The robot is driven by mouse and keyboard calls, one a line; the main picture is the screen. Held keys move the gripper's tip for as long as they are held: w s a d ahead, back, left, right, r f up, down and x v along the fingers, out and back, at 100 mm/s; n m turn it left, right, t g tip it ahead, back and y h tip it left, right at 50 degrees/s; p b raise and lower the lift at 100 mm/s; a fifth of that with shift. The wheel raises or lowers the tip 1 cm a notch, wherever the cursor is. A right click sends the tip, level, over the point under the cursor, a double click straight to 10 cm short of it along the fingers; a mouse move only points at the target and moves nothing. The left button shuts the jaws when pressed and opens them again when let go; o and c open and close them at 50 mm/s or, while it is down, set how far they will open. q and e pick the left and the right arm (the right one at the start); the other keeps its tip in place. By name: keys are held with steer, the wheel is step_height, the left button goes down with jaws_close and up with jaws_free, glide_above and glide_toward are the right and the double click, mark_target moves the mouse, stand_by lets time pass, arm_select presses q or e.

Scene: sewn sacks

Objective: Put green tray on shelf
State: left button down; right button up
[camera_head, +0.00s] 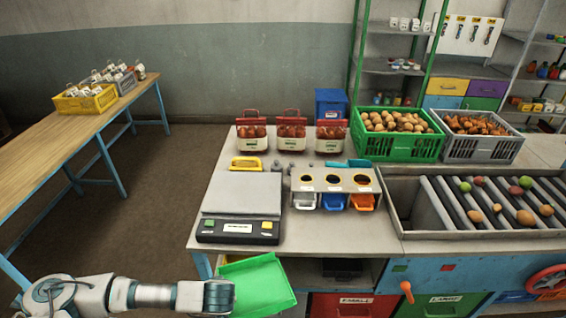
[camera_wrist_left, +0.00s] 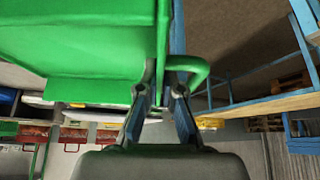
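The green tray (camera_head: 258,287) is tilted in the air at the front left corner of the workbench, below the scale. My left gripper (camera_head: 232,293) comes in from the lower left and meets the tray's left side. In the left wrist view the fingers (camera_wrist_left: 163,88) close around the edge of the green tray (camera_wrist_left: 85,35) by its loop handle; the exact contact is partly hidden. An open shelf space (camera_head: 305,270) lies under the bench top. A green-framed shelf rack (camera_head: 390,68) stands behind. My right gripper is not in view.
A wooden table (camera_head: 50,150) stands left, with open floor between.

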arm_select(q)
steer(key=m, duration=0.1)
steer(key=a+m+h, duration=0.1)
steer(key=w+a+f+m+h, duration=0.1)
steer(key=m, duration=0.1)
steer(key=shift+a, duration=0.25)
steer(key=shift+a, duration=0.1)
stand_by(0.3)
